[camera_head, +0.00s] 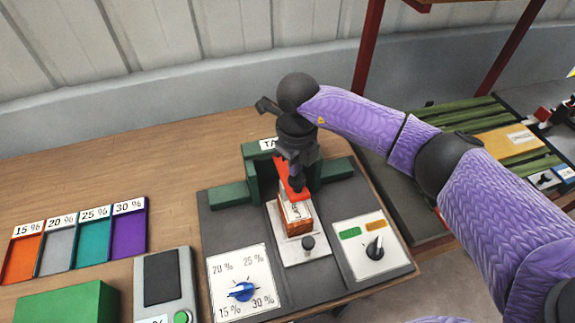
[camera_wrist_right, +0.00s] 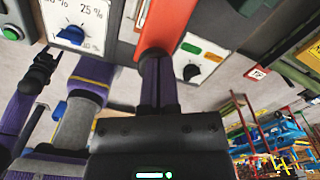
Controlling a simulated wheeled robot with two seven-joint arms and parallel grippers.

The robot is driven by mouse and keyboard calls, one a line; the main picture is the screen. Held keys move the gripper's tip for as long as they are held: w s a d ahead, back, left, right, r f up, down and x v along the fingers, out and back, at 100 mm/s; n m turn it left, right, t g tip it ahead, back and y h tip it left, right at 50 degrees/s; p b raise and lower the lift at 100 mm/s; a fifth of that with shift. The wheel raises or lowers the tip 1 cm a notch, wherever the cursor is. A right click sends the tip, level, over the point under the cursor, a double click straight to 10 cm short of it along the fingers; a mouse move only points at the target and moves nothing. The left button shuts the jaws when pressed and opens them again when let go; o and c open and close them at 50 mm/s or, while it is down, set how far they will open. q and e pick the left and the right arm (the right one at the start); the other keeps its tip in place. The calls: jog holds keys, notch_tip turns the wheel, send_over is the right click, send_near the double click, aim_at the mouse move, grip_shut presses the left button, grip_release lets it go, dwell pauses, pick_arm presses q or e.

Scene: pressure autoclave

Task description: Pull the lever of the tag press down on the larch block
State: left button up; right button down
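The tag press has a green frame (camera_head: 252,178) and an orange-red lever (camera_head: 283,168), which slopes down toward the front. Below the lever's front end sits the larch block (camera_head: 295,215), a small block with a pale printed face and orange-brown sides. My right gripper (camera_head: 297,186) is over the lever from above. In the right wrist view its fingers (camera_wrist_right: 158,80) are close together, with their tips at the lever (camera_wrist_right: 166,25). They look shut against it rather than around it. A dark gripper, apparently my left one (camera_wrist_right: 40,72), shows at the left of the right wrist view; its opening is unclear.
A blue percent dial (camera_head: 242,291) and a black selector knob (camera_head: 374,247) flank the block. Coloured tag trays (camera_head: 82,243), a green box (camera_head: 68,303) and a grey device (camera_head: 165,285) stand left. A rack of green bars (camera_head: 455,118) is right. The table behind the trays is clear.

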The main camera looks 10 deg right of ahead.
jog(key=shift+f+b, duration=1)
jog(key=shift+f, duration=0.4)
notch_tip(320, 180, up, 9)
jog(key=p, duration=0.7)
jog(key=shift+r, duration=0.15)
